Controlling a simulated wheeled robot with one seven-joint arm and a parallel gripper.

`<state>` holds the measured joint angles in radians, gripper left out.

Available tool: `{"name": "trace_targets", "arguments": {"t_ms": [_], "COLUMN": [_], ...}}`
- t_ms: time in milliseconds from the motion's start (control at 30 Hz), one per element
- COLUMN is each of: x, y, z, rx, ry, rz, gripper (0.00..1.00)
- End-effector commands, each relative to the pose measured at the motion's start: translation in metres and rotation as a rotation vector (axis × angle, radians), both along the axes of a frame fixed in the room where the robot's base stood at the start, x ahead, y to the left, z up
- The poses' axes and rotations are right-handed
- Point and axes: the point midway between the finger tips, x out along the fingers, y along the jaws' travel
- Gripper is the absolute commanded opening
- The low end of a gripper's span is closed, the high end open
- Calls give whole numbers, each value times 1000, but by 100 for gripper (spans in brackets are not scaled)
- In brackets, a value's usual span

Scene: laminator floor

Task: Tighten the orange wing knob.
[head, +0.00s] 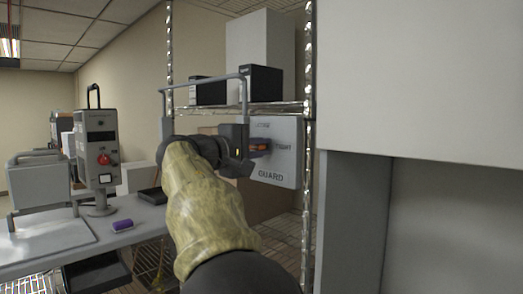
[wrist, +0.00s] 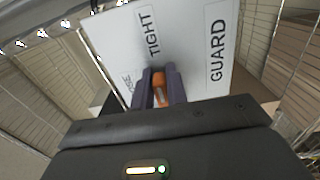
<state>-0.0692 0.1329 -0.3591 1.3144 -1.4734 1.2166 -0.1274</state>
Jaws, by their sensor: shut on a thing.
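The orange wing knob (head: 259,147) is on the front of a light grey guard panel (head: 284,174) marked "GUARD" and "TIGHT". In the wrist view the knob (wrist: 159,80) sits between the two dark fingers of my gripper (wrist: 159,88). My gripper (head: 258,147) is shut on the knob, with a finger on each side of it. The panel fills the upper middle of the wrist view, its "TIGHT" and "GUARD" lettering (wrist: 217,52) turned sideways. The fingers hide part of the knob and some of the other lettering.
A wire rack's chrome post (head: 308,210) stands just right of the panel, and a shelf with black boxes (head: 260,82) is above it. A grey handle bar (head: 205,83) arches over my wrist.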

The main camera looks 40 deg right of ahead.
Motion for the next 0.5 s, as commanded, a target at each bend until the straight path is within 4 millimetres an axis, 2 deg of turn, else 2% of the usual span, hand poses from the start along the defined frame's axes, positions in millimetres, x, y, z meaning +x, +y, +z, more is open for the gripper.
{"name": "trace_targets", "arguments": {"t_ms": [167, 200, 300, 500], "x": [5, 5, 4, 2], "y": [3, 3, 2, 1], "z": [-2, -2, -1, 0], "rx": [3, 2, 2, 0], "ry": [1, 1, 0, -1], "rz": [13, 14, 11, 5], "gripper": [0, 21, 36, 36]}}
